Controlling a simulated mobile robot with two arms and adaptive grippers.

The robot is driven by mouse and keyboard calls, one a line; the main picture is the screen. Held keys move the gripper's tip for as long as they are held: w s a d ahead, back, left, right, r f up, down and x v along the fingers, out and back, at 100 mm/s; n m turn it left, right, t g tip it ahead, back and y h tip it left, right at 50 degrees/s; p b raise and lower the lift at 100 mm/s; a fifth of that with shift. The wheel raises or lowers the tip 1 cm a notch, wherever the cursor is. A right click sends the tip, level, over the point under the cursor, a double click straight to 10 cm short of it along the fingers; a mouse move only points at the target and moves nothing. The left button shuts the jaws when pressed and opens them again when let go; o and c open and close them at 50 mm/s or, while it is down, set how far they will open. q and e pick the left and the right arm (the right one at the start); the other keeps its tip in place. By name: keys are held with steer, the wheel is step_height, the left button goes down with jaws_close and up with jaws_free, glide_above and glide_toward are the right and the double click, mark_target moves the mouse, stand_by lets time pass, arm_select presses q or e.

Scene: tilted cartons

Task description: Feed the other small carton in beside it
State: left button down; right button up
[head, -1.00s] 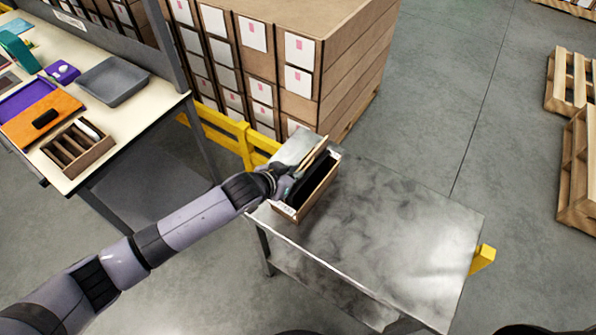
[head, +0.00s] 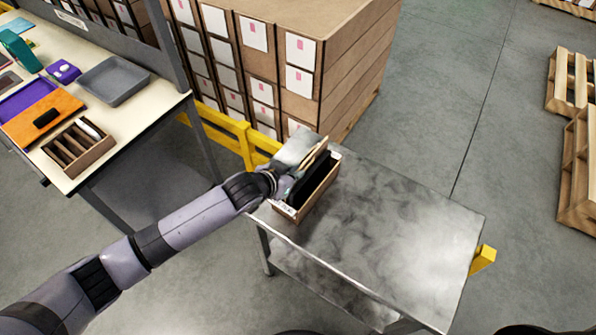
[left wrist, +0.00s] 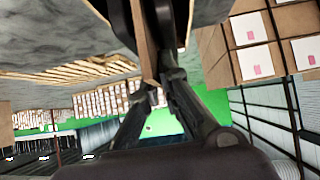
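My right gripper is not in view.
Large stacked boxes (head: 300,60) and a yellow rail (head: 240,135) stand behind the table. A workbench (head: 135,125) at left holds a grey tray (head: 114,80) and a wooden divided box (head: 77,150). The metal table is clear right of the carton.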

arm_select(q)
step_height(320, 180, up, 6)
steer(key=p, duration=0.5)
steer(key=shift+r, duration=0.25)
steer(key=shift+r+b, duration=0.45)
steer(key=shift+r, duration=0.45)
steer(key=shift+d+f, duration=0.1)
